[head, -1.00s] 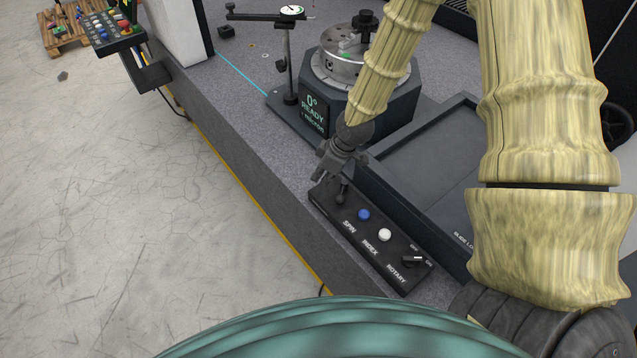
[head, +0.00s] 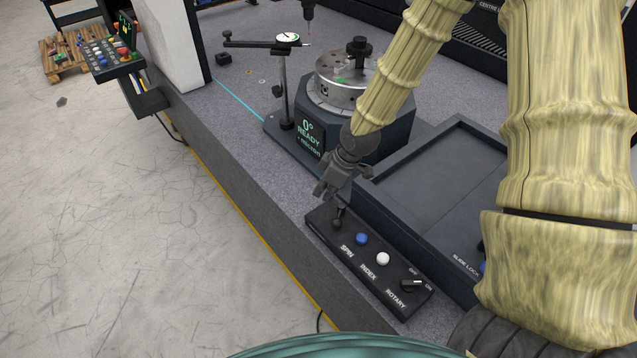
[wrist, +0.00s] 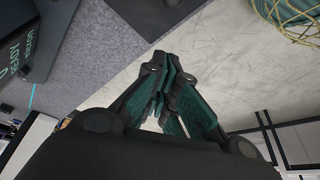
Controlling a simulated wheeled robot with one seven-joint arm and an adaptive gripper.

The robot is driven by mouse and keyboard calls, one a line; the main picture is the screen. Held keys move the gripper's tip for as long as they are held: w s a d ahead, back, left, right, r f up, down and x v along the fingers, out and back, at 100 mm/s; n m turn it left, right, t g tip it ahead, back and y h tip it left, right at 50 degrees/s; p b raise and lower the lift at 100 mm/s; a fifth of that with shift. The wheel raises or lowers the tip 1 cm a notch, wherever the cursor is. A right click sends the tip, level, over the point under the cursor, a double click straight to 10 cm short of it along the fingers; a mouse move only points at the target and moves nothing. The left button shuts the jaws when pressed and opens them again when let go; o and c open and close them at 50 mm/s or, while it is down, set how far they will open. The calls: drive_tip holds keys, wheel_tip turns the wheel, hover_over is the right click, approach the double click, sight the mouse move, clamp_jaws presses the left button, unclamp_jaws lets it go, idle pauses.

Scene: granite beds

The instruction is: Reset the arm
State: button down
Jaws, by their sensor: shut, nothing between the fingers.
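My gripper (head: 329,188) is at the end of my bamboo-patterned arm in the head view. It hangs above the far end of a black control box (head: 378,284), near a small black lever (head: 338,221) marked SPIN; I cannot tell whether it touches. In the wrist view my gripper (wrist: 160,60) has its fingers together, with nothing between them. The box also bears a blue button (head: 362,239), a white INDEX button (head: 383,258) and a black ROTARY switch (head: 411,284).
A rotary table (head: 343,78) on a dark block reads "0° READY". A dial gauge stand (head: 282,88) stands to its left. A dark tray (head: 430,170) lies right of my gripper. The granite bed (head: 225,125) ends at a yellow-edged drop to open floor (head: 130,230).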

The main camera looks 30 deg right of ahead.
drive_tip(key=s+a+f+m+g, duration=0.1)
drive_tip(key=s+a+f+m, duration=0.15)
drive_tip(key=s+f, duration=0.4)
drive_tip(key=s+a+f+m, duration=0.2)
drive_tip(key=s+a+f, duration=0.1)
drive_tip(key=s+f, duration=0.35)
drive_tip(key=s+f+m+g+h, duration=0.1)
drive_tip(key=s+f+m, duration=0.1)
drive_tip(key=s+f, duration=0.3)
drive_tip(key=s+a+f+m+h, duration=0.1)
drive_tip(key=s+f, duration=0.3)
drive_tip(key=s, duration=0.7)
drive_tip(key=shift+s+a+f+m+g+h, duration=0.3)
drive_tip(key=shift+s+f+m+g+h, duration=0.1)
drive_tip(key=shift+m, duration=0.45)
